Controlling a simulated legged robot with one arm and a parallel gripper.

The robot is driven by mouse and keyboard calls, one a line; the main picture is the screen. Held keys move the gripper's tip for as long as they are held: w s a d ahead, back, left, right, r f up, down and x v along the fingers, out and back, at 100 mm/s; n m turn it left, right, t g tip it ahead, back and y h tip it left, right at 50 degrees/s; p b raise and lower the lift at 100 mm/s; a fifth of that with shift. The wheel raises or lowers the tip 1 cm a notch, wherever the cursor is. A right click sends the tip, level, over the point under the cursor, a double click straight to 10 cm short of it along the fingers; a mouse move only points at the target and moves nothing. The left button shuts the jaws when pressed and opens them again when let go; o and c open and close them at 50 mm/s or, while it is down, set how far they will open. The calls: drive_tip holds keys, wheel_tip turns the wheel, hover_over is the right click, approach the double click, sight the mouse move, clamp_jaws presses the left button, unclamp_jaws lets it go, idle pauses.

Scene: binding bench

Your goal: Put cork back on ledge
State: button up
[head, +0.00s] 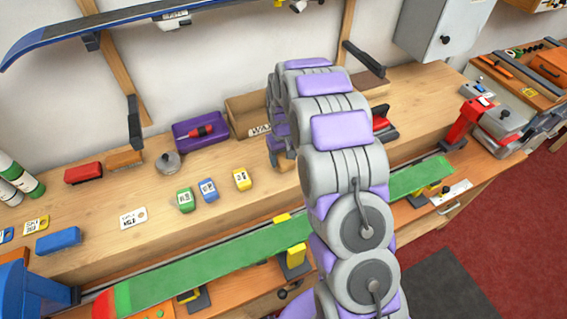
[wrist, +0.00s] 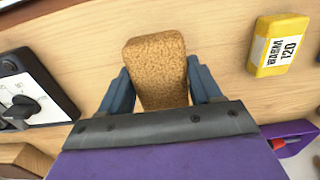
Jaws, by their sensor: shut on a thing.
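A tan speckled cork block (wrist: 157,62) sits between the blue fingers of my gripper (wrist: 157,78) in the wrist view. The gripper is shut on it. The pale wooden ledge (head: 120,190) runs along the wall in the head view. Its bare wood also shows around and beyond the cork in the wrist view (wrist: 222,38). Whether the cork touches the wood I cannot tell. In the head view my arm hides the gripper and the cork.
A yellow wax block (wrist: 279,45) lies right of the cork, and a black dial unit (wrist: 35,95) is at left. A purple tray (head: 183,139), green block (head: 185,199) and blue block (head: 208,190) stand on the ledge. A green ski (head: 220,262) lies in front.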

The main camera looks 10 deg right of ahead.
drive_tip(key=f, duration=0.3)
drive_tip(key=shift+a+f, duration=0.2)
drive_tip(key=shift+a, duration=0.1)
drive_tip(key=shift+d+r, duration=0.1)
drive_tip(key=shift+d, duration=0.1)
drive_tip(key=o, duration=0.7)
drive_tip(key=shift+d, duration=0.1)
drive_tip(key=shift+o, duration=1.2)
drive_tip(key=shift+a, duration=0.25)
